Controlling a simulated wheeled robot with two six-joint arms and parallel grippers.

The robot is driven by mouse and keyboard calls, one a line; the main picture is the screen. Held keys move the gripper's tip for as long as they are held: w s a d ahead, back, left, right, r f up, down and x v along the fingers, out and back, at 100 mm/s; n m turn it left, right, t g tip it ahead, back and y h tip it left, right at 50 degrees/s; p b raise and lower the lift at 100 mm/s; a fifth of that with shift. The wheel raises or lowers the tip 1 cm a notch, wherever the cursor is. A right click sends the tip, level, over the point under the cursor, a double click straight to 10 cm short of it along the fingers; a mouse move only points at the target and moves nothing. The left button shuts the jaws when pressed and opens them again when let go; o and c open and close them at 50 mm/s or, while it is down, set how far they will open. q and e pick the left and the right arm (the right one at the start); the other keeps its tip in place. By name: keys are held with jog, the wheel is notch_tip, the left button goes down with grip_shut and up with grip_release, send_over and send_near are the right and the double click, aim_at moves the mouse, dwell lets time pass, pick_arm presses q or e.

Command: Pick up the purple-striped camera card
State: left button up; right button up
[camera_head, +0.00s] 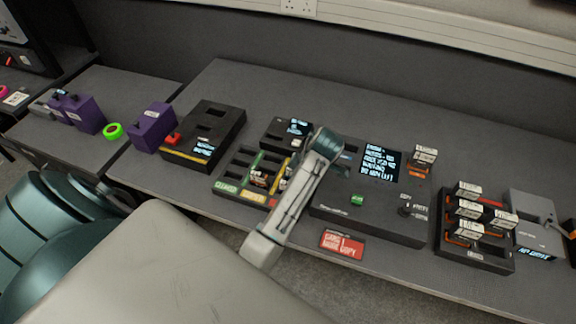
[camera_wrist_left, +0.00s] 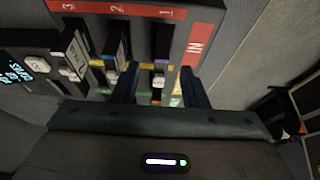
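A card (camera_wrist_left: 159,80) with a purple stripe near its top sits in the slot row marked 1 of a tray in the left wrist view. My left gripper (camera_wrist_left: 160,88) is open, its two dark fingers on either side of that card; whether they touch it I cannot tell. In the head view the card tray (camera_head: 228,187) has green, yellow and red front labels, and my left arm crosses over its right side. The arm hides part of the tray, and the fingertips and striped card cannot be made out there. My right gripper is not in view.
Other cards (camera_wrist_left: 75,50) stand in rows 2 and 3. A large black console (camera_head: 385,222) with a screen is right of the tray. A black box with a red knob (camera_head: 205,135) is left. A red sign (camera_head: 342,245) lies near the front edge. A card rack (camera_head: 478,255) stands far right.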

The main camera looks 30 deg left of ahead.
pick_arm(q)
jog(key=p+x, duration=0.1)
jog(key=x, duration=0.2)
jog(key=shift+s+a+f+p, duration=0.15)
jog(key=shift+a+p, duration=0.2)
jog(key=shift+a+f, duration=0.15)
jog(key=shift+f, duration=0.35)
jog(key=c, duration=0.7)
grip_shut()
